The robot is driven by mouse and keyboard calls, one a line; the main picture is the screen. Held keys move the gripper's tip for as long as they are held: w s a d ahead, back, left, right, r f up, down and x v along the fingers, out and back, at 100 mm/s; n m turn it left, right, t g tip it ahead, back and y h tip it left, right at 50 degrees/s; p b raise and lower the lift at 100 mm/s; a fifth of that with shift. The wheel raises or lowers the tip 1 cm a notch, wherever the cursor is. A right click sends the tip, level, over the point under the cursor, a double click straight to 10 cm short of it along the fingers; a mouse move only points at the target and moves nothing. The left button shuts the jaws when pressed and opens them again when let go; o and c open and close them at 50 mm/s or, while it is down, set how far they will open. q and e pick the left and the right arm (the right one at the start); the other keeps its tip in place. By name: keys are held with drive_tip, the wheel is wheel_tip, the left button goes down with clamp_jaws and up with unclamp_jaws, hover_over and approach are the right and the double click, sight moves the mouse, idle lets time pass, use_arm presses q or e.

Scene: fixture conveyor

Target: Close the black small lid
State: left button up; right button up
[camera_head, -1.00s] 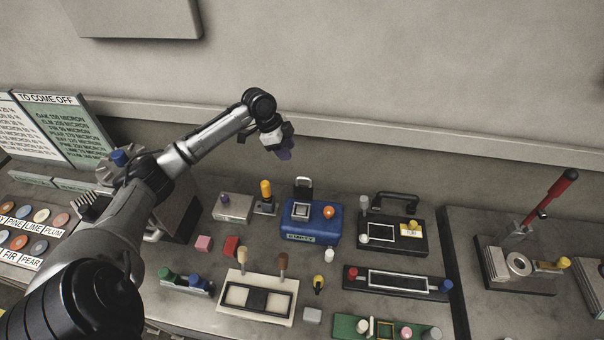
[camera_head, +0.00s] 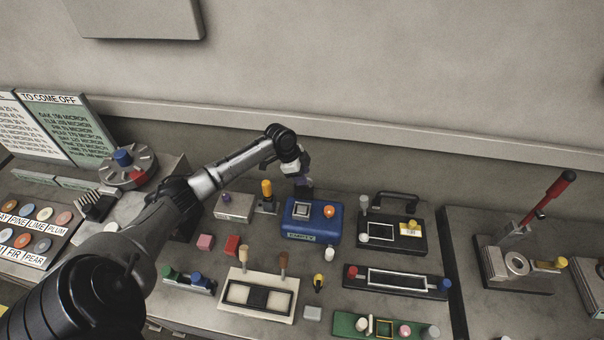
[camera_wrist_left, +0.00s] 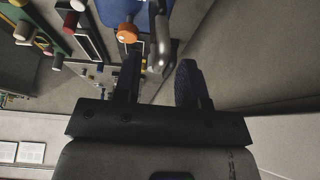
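The blue box (camera_head: 312,229) stands mid-bench with a small square opening (camera_head: 301,210) and an orange knob (camera_head: 329,211) on top. My left gripper (camera_head: 303,188) is just behind the box's back edge, pointing down, and covers the place where the small raised lid stood. In the left wrist view, a dark grey upright piece (camera_wrist_left: 160,38), which looks like that lid, stands beside the orange knob (camera_wrist_left: 127,33). It lies just beyond my open left fingers (camera_wrist_left: 158,82); I cannot tell whether they touch it. My right gripper is not in view.
A black fixture with a handle (camera_head: 396,234) stands right of the box. A grey block with a purple knob (camera_head: 233,207) and a yellow-topped post (camera_head: 267,190) stand left. A wall (camera_head: 400,150) runs close behind. White and black slide frames (camera_head: 258,297) lie in front.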

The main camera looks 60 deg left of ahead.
use_arm(q)
drive_tip(key=shift+c, duration=0.7)
clamp_jaws()
